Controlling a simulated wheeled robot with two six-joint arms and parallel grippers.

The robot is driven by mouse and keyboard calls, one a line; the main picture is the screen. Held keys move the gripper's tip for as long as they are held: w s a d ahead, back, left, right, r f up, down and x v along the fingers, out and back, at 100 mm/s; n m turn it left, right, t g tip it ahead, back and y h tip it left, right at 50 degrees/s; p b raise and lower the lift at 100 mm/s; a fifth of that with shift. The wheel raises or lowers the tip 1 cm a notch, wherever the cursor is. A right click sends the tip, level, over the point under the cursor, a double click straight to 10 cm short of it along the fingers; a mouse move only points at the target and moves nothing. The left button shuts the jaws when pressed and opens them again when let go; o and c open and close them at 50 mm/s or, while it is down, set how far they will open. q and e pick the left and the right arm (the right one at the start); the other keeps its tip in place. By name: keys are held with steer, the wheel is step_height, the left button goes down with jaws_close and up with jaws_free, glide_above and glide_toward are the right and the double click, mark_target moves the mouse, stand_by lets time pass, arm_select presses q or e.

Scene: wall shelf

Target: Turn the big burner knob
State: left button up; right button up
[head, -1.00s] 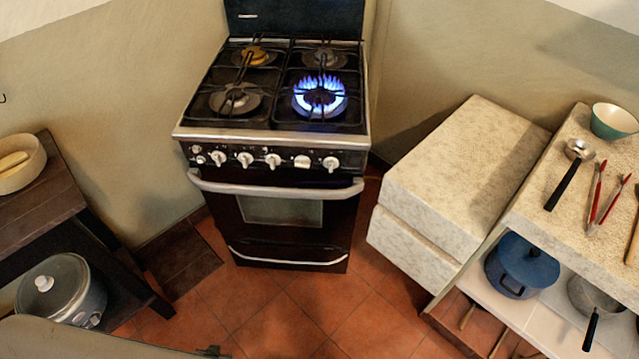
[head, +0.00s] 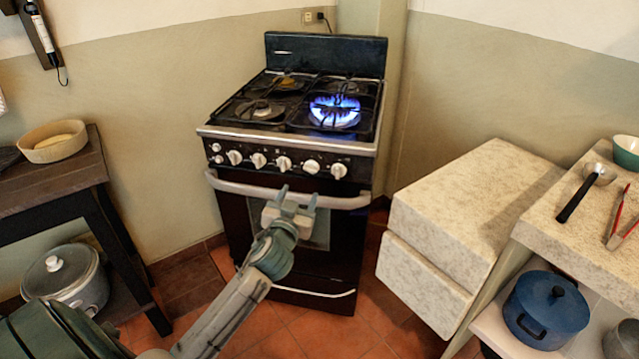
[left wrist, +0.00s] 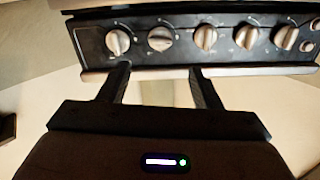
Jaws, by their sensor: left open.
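The black stove (head: 330,240) has a row of white knobs on its front panel. One knob (head: 311,167), second from the right in the head view, is turned differently from its neighbours; it also shows in the left wrist view (left wrist: 160,38). The large front-right burner (head: 335,112) is lit with a blue flame. My left gripper (head: 297,194) is open and empty in front of the stove, its fingertips overlapping the oven handle in the picture. In the left wrist view, its fingers (left wrist: 158,69) point toward the panel, lined up with that knob and apart from it. My right gripper is not seen.
The silver oven handle (head: 232,187) juts out below the knobs. A pale stone-topped block (head: 470,200) stands right of the stove. A dark wooden table (head: 60,190) with a bowl (head: 53,142) stands left. A blue pot (head: 545,308) sits low at right.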

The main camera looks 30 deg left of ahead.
mark_target(310, 171)
arm_select(q)
steer(key=p+x, duration=0.1)
steer(key=x, duration=0.9)
steer(key=shift+f, duration=0.1)
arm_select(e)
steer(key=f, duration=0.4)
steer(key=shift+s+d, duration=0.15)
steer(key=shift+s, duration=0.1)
